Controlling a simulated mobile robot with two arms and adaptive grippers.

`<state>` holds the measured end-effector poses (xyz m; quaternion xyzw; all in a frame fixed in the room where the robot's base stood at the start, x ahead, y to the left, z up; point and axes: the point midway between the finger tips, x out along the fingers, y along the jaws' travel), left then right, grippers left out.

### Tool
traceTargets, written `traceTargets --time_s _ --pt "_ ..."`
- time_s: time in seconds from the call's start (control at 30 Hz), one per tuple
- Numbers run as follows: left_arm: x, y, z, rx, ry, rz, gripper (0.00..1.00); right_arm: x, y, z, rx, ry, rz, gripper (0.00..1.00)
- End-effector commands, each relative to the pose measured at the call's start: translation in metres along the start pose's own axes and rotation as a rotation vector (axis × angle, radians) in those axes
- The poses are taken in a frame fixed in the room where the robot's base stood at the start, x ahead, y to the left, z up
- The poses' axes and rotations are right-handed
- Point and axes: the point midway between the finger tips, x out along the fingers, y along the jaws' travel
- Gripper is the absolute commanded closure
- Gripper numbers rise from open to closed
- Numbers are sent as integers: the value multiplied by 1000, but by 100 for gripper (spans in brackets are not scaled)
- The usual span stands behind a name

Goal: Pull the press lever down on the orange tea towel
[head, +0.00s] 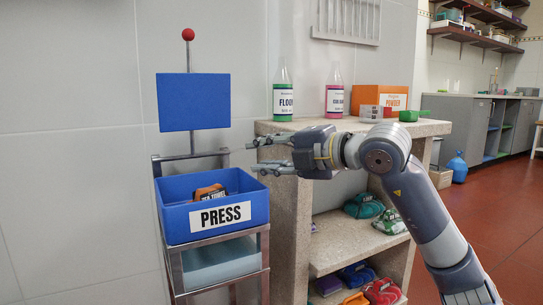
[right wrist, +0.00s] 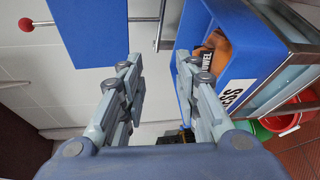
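The press is a blue bin (head: 213,230) labelled PRESS on a metal stand. A blue plate (head: 194,102) hangs above it, apart from the bin, on a rod with a red ball (head: 188,34) at its top. The orange tea towel (head: 208,193) with a dark label lies in the bin, partly hidden by the front wall; it also shows in the right wrist view (right wrist: 222,47). My right gripper (head: 262,156) is open and empty, just right of the bin's upper edge and below the plate's level. My left gripper is not in view.
Bare tiled wall is left of the press.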

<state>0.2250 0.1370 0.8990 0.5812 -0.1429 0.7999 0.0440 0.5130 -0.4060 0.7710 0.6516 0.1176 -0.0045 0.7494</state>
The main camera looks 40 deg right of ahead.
Motion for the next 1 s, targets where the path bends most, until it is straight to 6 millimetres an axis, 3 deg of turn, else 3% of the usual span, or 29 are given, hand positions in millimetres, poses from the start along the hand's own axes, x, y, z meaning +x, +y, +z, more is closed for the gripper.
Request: traceTargets --time_s 0.27,0.8,1.0 --pt "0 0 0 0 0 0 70 -18 0 -1 2 2 2 70" --pt "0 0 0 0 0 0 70 -104 0 1 1 -2 3 70" --pt "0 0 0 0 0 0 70 -118 0 0 0 -1 0 70"
